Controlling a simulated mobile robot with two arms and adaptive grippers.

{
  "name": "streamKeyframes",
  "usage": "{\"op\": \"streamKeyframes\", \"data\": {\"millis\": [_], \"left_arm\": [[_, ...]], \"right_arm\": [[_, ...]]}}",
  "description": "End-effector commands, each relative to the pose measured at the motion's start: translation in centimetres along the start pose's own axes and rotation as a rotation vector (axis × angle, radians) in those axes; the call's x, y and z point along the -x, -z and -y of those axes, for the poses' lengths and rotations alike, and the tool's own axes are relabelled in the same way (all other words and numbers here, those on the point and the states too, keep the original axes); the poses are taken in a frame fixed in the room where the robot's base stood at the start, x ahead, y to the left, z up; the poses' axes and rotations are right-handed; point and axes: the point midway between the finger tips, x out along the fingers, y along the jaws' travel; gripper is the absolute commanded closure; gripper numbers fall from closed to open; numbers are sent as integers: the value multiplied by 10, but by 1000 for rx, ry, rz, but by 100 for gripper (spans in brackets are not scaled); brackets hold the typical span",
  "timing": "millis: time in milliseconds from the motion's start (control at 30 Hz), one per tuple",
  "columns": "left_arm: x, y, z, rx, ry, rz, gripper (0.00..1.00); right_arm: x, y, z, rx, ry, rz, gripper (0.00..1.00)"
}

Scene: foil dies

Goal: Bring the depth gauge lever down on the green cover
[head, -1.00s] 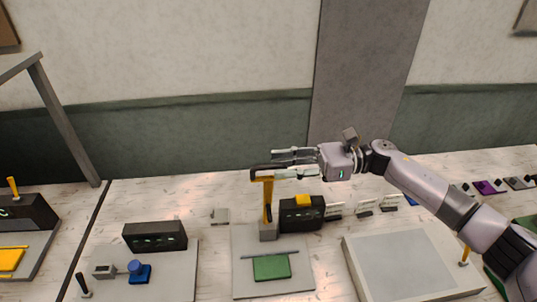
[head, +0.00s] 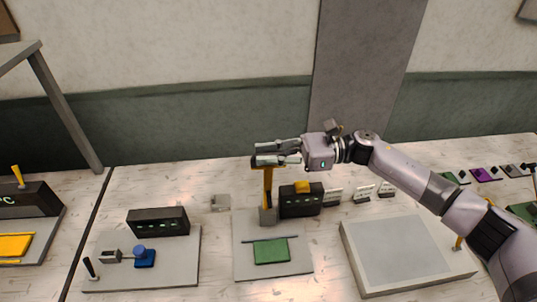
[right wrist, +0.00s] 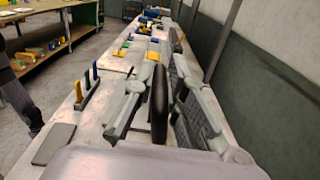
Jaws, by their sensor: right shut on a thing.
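The depth gauge lever (head: 267,186) is a yellow upright arm with a black handle at its top. It rises from a grey block on a light plate. The green cover (head: 271,251) lies flat on that plate, in front of the lever's foot and below the raised handle. My right gripper (head: 274,154) is at the top of the lever, shut on its black handle. In the right wrist view the black handle (right wrist: 158,106) stands between the two fingers. The green cover cannot be made out there. My left gripper is not in view.
A black box with a yellow top (head: 302,198) stands just right of the lever. A wide grey tray (head: 348,268) is further right. A plate with a blue knob (head: 144,258) and a black display box (head: 158,221) lies left. Small white cards stand behind the tray.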

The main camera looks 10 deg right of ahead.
Motion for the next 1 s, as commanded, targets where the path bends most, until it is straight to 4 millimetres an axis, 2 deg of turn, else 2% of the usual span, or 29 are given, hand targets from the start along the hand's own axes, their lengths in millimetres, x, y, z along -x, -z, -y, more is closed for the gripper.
{"op": "streamKeyframes", "data": {"millis": [100, 767, 1000], "left_arm": [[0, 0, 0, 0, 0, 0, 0], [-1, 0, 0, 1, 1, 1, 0], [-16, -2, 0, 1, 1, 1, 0]], "right_arm": [[0, 0, 0, 0, 0, 0, 100], [0, 0, 0, 1, 1, 1, 100], [0, 6, -10, 39, -1, 1, 100]]}}
